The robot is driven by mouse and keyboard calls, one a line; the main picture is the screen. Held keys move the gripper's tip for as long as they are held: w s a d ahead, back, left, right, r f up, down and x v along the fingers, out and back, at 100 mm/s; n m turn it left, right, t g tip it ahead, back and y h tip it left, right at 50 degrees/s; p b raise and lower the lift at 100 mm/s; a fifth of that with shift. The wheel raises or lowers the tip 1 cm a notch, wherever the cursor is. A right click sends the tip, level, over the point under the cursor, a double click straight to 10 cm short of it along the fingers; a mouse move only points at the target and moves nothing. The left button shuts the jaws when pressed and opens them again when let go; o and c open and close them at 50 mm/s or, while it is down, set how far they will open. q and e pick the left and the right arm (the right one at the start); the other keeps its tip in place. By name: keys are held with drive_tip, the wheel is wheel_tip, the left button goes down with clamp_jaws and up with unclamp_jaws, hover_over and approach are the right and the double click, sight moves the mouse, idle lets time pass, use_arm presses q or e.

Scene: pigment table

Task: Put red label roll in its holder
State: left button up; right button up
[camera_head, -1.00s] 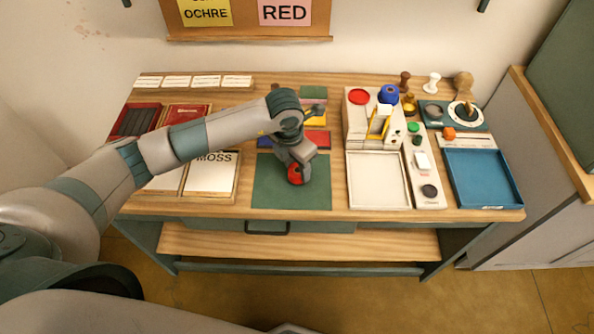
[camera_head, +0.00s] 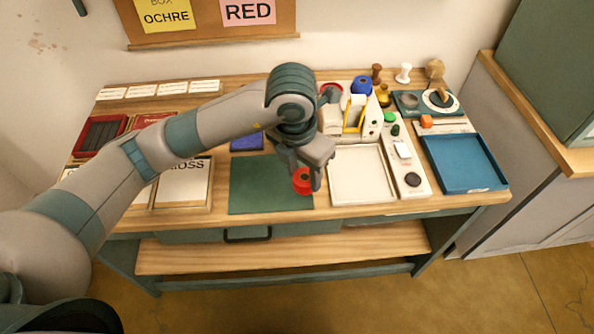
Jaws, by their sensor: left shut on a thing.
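My left gripper (camera_head: 305,178) is shut on a red label roll (camera_head: 301,184) and holds it over the right edge of the green mat (camera_head: 258,188), next to the white tray. The fingers hide part of the roll. The label holder cannot be told with certainty; a cream dispenser-like stand (camera_head: 333,119) with yellow parts stands behind the white tray, partly hidden by my left arm. A red round thing (camera_head: 331,89) shows at its back. My right gripper is not in view.
The empty white tray (camera_head: 362,203) lies right of the mat. A blue tray (camera_head: 464,163) is further right. A blue roll (camera_head: 361,85), stampers and small coloured pieces stand at the back right. Framed cards (camera_head: 183,188) lie at the left.

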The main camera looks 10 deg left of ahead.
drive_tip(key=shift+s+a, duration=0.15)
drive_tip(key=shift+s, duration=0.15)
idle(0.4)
